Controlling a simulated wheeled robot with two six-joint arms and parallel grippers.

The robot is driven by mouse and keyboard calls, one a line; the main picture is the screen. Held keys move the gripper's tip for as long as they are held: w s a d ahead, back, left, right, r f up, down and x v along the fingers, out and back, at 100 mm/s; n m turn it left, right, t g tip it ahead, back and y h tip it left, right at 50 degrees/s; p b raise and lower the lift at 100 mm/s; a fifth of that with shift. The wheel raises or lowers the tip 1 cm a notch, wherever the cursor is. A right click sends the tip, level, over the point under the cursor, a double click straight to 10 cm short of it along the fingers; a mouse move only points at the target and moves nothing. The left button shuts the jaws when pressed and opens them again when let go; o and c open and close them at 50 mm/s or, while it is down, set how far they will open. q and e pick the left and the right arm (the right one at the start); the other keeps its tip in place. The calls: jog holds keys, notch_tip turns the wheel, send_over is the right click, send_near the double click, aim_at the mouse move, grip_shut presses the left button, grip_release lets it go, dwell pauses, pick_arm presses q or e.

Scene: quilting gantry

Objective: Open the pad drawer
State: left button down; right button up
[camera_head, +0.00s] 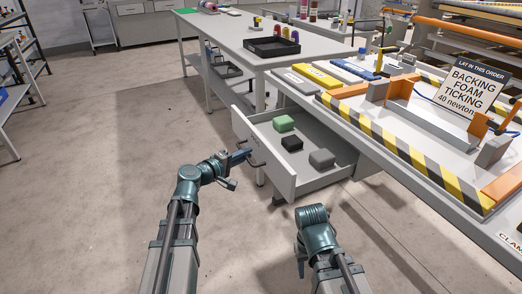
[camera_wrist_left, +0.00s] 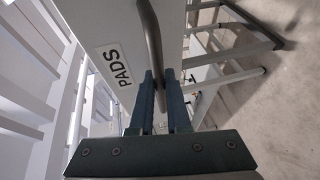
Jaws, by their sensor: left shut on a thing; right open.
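The pad drawer (camera_head: 262,150) is pulled out from under the worktable at the centre of the head view. Inside lie a green pad (camera_head: 283,123), a black pad (camera_head: 292,143) and a grey pad (camera_head: 321,158). My left gripper (camera_head: 245,155) is at the drawer's outer face, shut on its bar handle. In the left wrist view, the handle (camera_wrist_left: 150,35) runs between the fingers of my left gripper (camera_wrist_left: 160,85), beside the label PADS (camera_wrist_left: 118,67).
The worktable's striped edge (camera_head: 400,147) runs along the right, with a sign (camera_head: 468,87) and orange clamp parts on top. A long grey table (camera_head: 232,34) with a black tray (camera_head: 271,46) stands behind. The floor (camera_head: 110,150) at left is clear.

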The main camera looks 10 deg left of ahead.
pick_arm(q)
jog(key=shift+s+a, duration=0.45)
jog(key=shift+a, duration=0.2)
jog(key=shift+s+a, duration=0.45)
jog(key=shift+a, duration=0.2)
jog(key=c, duration=0.9)
grip_release()
jog(key=shift+s, duration=0.1)
